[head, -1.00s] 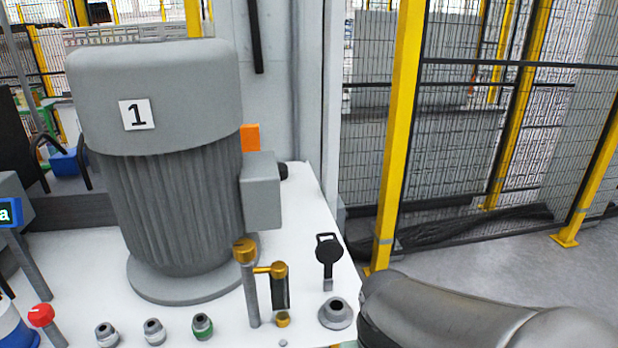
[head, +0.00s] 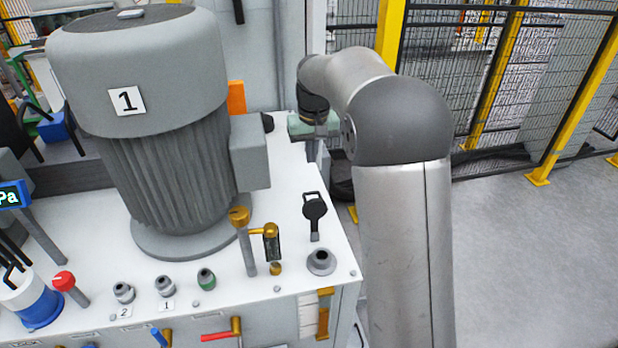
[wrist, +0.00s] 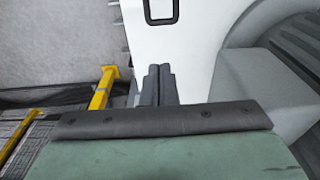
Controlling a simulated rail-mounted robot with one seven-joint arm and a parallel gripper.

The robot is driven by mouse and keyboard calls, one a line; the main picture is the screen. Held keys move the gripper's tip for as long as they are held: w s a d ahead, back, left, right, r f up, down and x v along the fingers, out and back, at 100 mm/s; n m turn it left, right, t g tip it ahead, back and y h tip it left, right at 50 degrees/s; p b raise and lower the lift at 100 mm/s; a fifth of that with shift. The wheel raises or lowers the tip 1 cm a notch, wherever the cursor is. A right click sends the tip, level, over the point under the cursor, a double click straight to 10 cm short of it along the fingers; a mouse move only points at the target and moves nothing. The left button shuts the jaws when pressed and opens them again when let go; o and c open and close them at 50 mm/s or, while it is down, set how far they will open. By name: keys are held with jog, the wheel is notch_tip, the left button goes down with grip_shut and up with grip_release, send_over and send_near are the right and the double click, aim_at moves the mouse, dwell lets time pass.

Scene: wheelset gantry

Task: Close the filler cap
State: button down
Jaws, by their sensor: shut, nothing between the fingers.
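The filler cap (head: 315,209) is a black disc with a loop handle, standing open on its hinge behind the round grey filler neck (head: 321,262). The neck's dark opening is uncovered. In the wrist view the black loop of the cap (wrist: 161,12) shows at the top edge; its disc is out of frame. My gripper (head: 318,158) is at the back right corner of the white top, behind the cap and apart from it. In the wrist view its dark fingers (wrist: 158,70) are together and empty.
A large grey motor (head: 165,180) marked 1 stands left of the cap. A brass-topped post and sight gauge (head: 271,245) stand left of the neck. Several small fittings (head: 206,279) line the front edge. Yellow-posted mesh fencing (head: 487,100) stands behind, with open floor at right.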

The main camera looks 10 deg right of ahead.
aim_at(313, 203)
notch_tip(313, 203, down, 9)
jog(key=p, duration=0.2)
jog(key=shift+s, duration=0.35)
jog(key=shift+a+f+b, duration=0.15)
jog(key=shift+b, duration=0.25)
